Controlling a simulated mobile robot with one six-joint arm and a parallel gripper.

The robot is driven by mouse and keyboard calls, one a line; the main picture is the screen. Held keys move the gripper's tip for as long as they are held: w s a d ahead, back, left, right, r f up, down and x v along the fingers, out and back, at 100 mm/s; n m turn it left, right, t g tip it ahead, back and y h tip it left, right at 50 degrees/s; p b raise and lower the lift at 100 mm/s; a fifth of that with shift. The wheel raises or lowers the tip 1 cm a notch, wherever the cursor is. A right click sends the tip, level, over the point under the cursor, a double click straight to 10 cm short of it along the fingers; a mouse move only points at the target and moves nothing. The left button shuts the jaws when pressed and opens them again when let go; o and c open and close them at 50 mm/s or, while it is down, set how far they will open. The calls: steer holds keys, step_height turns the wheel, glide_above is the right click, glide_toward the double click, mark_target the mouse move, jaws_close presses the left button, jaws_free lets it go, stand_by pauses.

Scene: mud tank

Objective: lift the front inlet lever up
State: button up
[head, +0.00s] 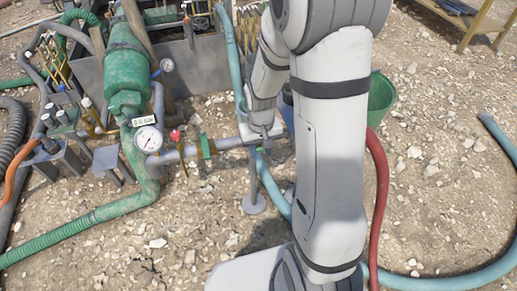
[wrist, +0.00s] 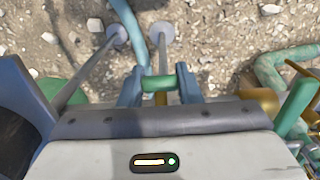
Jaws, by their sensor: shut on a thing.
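In the wrist view, a short green lever grip (wrist: 158,83) lies crosswise between the two blue-grey fingers of my gripper (wrist: 159,88). The fingers are shut on it, one at each end. A brass-coloured part (wrist: 160,98) shows just beneath the grip. In the head view my gripper (head: 258,134) is at the right end of the grey pipe, and the held lever is hidden there. Another green handle (head: 206,146) stands on that pipe to the left of my gripper, apart from it.
A round gauge (head: 148,139) and a red knob (head: 175,135) sit left along the pipe. A green hose (head: 85,221) runs at lower left. A red hose (head: 378,185) and a green bucket (head: 382,98) are right of my arm.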

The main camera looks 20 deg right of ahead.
steer(key=shift+s+r, duration=0.1)
steer(key=shift+r, duration=0.05)
steer(key=shift+s+r+p, duration=0.35)
steer(key=shift+r+p, duration=0.25)
steer(key=shift+s+r+p, duration=0.3)
steer(key=shift+r+p, duration=0.45)
steer(key=shift+r, duration=0.2)
steer(key=shift+s+r+p, duration=0.15)
steer(key=shift+r+p, duration=0.7)
steer(key=shift+r, duration=0.15)
